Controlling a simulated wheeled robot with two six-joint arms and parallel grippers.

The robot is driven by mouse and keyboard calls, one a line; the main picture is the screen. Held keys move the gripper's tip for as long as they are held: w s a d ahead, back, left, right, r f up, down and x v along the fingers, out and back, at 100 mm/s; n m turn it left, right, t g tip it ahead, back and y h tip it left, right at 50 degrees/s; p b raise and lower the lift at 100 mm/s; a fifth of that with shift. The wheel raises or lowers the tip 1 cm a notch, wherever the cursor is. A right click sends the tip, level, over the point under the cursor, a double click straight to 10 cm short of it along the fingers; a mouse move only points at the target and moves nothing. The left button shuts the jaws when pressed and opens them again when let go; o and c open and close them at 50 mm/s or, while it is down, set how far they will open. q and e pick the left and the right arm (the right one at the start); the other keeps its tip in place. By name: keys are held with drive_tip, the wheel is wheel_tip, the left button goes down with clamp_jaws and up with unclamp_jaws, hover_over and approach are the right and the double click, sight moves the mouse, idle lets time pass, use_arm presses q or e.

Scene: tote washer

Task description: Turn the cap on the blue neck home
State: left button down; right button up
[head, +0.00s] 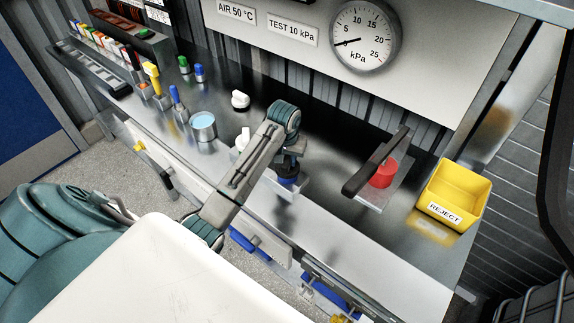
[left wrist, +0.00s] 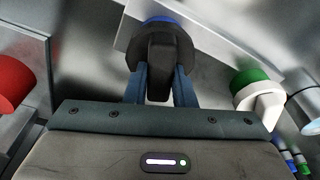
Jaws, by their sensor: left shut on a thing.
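My left gripper (head: 288,160) comes down over the bench and is shut on a black cap (left wrist: 160,48). In the left wrist view its two blue-grey fingers (left wrist: 161,88) stand on either side of the cap's raised grip. A blue neck (left wrist: 158,19) shows just past the cap's far edge. In the head view the blue neck (head: 287,181) shows under the gripper, on a pale metal block. The cap sits at the neck; how far it is turned cannot be told. My right gripper is not in view.
To the right stand a red cylinder (head: 383,174) under a dark lever (head: 376,161) and a yellow reject bin (head: 456,193). White fittings (head: 240,99) and a pale blue-topped can (head: 203,126) stand left. A pressure gauge (head: 365,36) hangs behind. The left wrist view shows a green-topped white part (left wrist: 258,92).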

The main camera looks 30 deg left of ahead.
use_arm(q)
drive_tip(key=m, duration=0.4)
drive_tip(key=shift+h, duration=0.3)
drive_tip(key=c, duration=1.5)
unclamp_jaws()
drive_tip(key=shift+d+m, duration=0.1)
drive_tip(key=shift+m, duration=0.2)
drive_tip(key=o, duration=0.3)
drive_tip(key=shift+o, duration=0.3)
drive_tip(key=o, duration=0.6)
drive_tip(key=shift+c, duration=0.2)
drive_tip(key=shift+r, duration=0.15)
drive_tip(key=shift+r, duration=3.35)
